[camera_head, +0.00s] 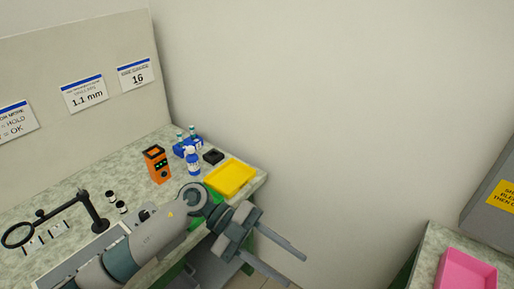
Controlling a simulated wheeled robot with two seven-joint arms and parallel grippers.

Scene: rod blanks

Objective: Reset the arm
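My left arm comes in from the bottom left, over the bench. My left gripper (296,269) is held past the bench's right edge, over the gap between two counters. Its two long grey fingers are spread apart, pointing to the lower right, with nothing between them. My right arm and gripper do not show. No rod blank can be made out in this view.
The bench (158,203) holds a yellow tray (231,178), an orange device (157,165), a blue spray bottle (192,162), a small black block (213,157) and a magnifier stand (93,213). A pink tray (466,270) stands on the right counter.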

